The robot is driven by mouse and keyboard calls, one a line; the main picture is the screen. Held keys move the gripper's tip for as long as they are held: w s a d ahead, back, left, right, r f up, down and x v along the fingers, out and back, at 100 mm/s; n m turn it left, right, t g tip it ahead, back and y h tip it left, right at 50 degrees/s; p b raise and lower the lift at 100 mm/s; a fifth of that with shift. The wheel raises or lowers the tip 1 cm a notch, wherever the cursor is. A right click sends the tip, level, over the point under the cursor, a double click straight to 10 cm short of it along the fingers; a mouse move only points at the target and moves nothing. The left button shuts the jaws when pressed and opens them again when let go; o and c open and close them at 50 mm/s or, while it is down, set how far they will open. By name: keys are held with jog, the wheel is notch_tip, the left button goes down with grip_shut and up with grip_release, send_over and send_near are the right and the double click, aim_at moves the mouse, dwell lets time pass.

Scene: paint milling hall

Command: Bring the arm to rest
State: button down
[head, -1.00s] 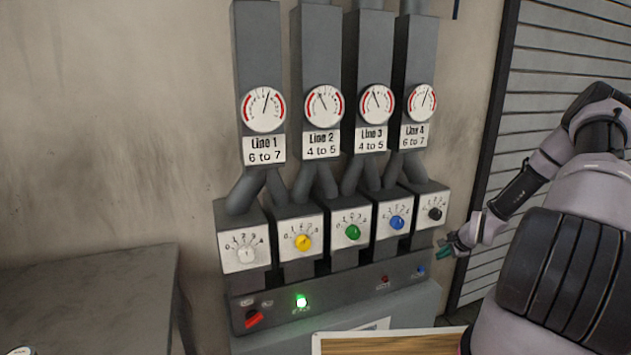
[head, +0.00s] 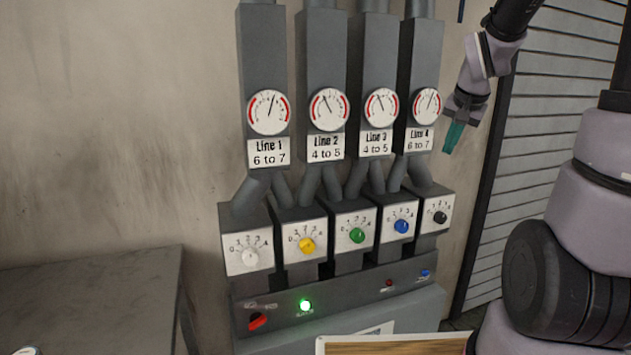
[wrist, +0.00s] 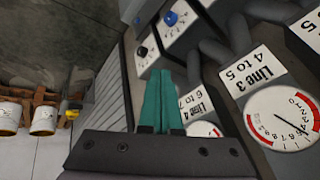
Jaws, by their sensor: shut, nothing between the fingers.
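My gripper (head: 453,137) is raised in the head view, just right of the Line 4 column (head: 419,60) and its gauge, with its green fingers pointing down. The fingers are together and empty. In the wrist view, the green fingers of my gripper (wrist: 161,100) lie side by side in front of the panel. My arm rises along the right of the head view, and part of it is cut off by the top edge.
The panel has white (head: 249,257), yellow (head: 307,245), green (head: 357,235), blue (head: 402,226) and black (head: 440,217) knobs. A green lamp (head: 305,305) is lit beside a red switch (head: 258,321). A grey table (head: 90,300) stands left. White buckets (wrist: 43,120) show in the wrist view.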

jog(key=s+a+r+n, duration=0.1)
jog(key=s+a+r, duration=0.1)
jog(key=s, duration=0.4)
jog(key=s+a+r+n+y, duration=0.1)
jog(key=s+a+r, duration=0.2)
jog(key=s, duration=0.3)
jog(key=s+a+r+n+t+y, duration=0.1)
jog(key=s+a+r, duration=0.1)
jog(key=s+r, duration=0.2)
jog(key=shift+s+a, duration=0.2)
jog(key=shift+s, duration=1.05)
